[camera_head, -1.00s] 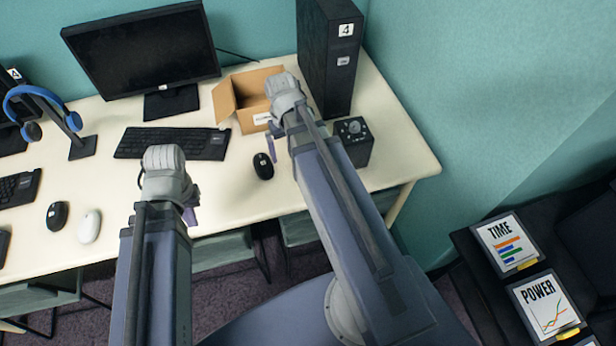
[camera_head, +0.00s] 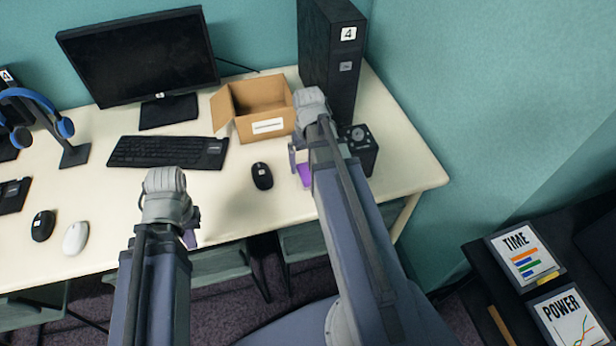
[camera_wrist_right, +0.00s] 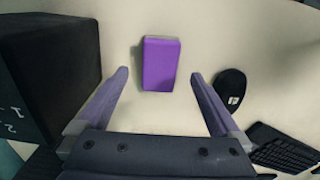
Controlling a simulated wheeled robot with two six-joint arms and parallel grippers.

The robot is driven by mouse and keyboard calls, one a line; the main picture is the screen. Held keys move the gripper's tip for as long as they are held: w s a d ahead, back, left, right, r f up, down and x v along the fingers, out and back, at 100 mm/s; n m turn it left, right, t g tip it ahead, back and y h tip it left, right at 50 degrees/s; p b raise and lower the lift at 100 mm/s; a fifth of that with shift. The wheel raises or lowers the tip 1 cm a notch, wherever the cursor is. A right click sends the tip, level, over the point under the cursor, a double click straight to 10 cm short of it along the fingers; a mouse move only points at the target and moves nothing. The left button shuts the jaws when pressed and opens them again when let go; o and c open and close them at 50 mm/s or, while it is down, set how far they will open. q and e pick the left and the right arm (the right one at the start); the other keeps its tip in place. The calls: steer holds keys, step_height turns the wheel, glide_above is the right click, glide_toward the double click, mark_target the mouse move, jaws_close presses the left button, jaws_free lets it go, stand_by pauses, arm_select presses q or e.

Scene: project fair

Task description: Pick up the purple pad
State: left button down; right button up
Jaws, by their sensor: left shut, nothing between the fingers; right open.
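The purple pad (camera_wrist_right: 160,64) lies on the white desk in the right wrist view, ahead of and between my right gripper's two fingers. My right gripper (camera_wrist_right: 160,85) is open and empty, with the pad just beyond its fingertips. In the head view part of the purple pad (camera_head: 305,174) shows beside my right gripper (camera_head: 296,160), and my right arm hides the rest. My left gripper (camera_head: 190,236) is shut and empty, low over the desk's front edge, and mostly hidden by its own wrist.
A black mouse (camera_head: 262,176) lies left of the pad. A black speaker-like box (camera_head: 361,150) stands close on its right. An open cardboard box (camera_head: 258,105) and a computer tower (camera_head: 330,60) stand behind. A keyboard (camera_head: 168,152) is further left.

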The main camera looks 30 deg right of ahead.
mark_target(308, 172)
steer(key=shift+w+f+b, duration=0.2)
steer(key=shift+f+b, duration=2.35)
steer(key=shift+f, duration=0.1)
steer(key=shift+r, duration=0.1)
steer(key=c, duration=1.4)
step_height(308, 172, up, 10)
steer(key=p, duration=1)
